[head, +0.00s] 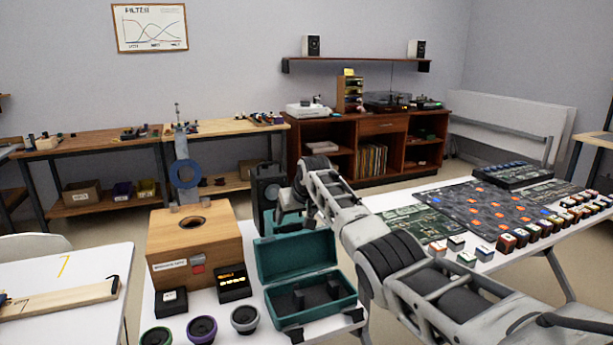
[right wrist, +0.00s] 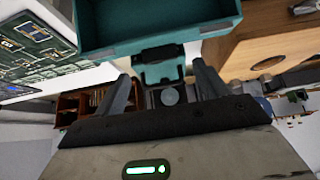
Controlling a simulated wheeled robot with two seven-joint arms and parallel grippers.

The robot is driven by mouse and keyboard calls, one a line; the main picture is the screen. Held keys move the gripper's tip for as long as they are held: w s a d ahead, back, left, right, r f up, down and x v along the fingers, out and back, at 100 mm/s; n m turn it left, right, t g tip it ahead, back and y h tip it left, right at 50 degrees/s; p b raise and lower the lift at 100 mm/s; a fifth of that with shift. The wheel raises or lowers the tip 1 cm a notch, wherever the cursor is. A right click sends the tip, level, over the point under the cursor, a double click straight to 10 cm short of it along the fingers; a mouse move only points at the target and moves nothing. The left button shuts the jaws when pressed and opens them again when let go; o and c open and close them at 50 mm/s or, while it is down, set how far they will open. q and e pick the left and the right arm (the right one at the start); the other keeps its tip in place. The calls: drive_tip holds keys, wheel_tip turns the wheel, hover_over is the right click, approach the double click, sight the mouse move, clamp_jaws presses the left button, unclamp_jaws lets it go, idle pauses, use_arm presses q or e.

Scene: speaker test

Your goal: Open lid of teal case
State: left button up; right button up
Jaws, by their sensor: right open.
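The teal case (head: 312,308) stands on the white table in the head view, with its lid (head: 295,256) raised upright at the back. Its dark inside with black inserts shows. My right gripper (head: 307,214) is open, above and behind the raised lid, its fingers partly hard to make out. In the right wrist view its two fingers (right wrist: 160,72) are apart, with a teal part of the case (right wrist: 150,45) just beyond them. A black catch-like piece sits between them in the picture; I cannot tell whether they touch anything. My left gripper is out of view.
A wooden box with a round hole (head: 192,244) stands left of the case. A black speaker (head: 268,190) is behind it. Small dark boxes (head: 233,285) and round drivers (head: 202,329) lie in front. Circuit boards (head: 480,210) and small blocks fill the right table.

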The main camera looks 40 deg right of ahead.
drive_tip(key=v, duration=1.3)
